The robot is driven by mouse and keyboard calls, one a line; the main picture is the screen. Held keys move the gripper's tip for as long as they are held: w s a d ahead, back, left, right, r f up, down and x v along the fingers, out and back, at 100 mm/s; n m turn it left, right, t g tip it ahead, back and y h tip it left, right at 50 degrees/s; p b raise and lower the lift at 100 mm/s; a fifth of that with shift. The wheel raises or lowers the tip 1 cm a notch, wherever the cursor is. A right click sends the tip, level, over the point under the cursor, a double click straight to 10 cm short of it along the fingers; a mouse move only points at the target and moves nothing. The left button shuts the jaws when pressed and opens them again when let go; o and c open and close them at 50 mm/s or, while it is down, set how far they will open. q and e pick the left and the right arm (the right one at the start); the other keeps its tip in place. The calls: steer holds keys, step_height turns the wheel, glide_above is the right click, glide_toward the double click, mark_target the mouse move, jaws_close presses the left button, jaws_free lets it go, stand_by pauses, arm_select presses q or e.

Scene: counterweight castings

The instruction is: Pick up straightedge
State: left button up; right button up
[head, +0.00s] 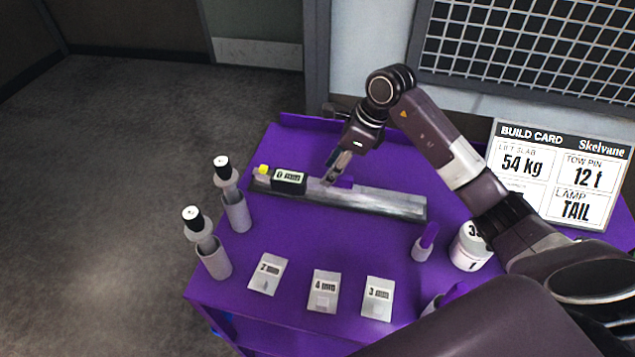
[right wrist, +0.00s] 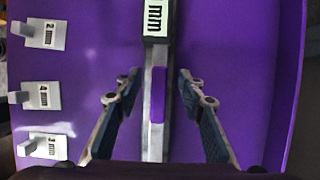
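The straightedge (head: 395,204) is a long grey bar lying on the purple table top (head: 345,240). A dark block with a display (head: 289,179) sits near its left end, and a yellow piece (head: 263,169) is at that end. In the right wrist view the bar (right wrist: 153,145) runs up the middle, with a purple grip (right wrist: 158,95) on it. My right gripper (head: 333,170) is over the bar, just right of the display block. In the wrist view its open fingers (right wrist: 157,82) are on either side of the purple grip, with gaps showing. My left gripper is out of view.
Two grey holders (head: 237,213) (head: 214,259) with black-topped white pieces stand at the left edge. Labelled tags (head: 323,292) lie along the front. A purple-topped piece (head: 423,246), a white jar (head: 468,248) and a build card (head: 552,172) are at the right.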

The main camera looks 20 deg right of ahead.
mark_target(299, 183)
steer(key=shift+p+x, duration=0.6)
steer(key=shift+x, duration=1.3)
jaws_close()
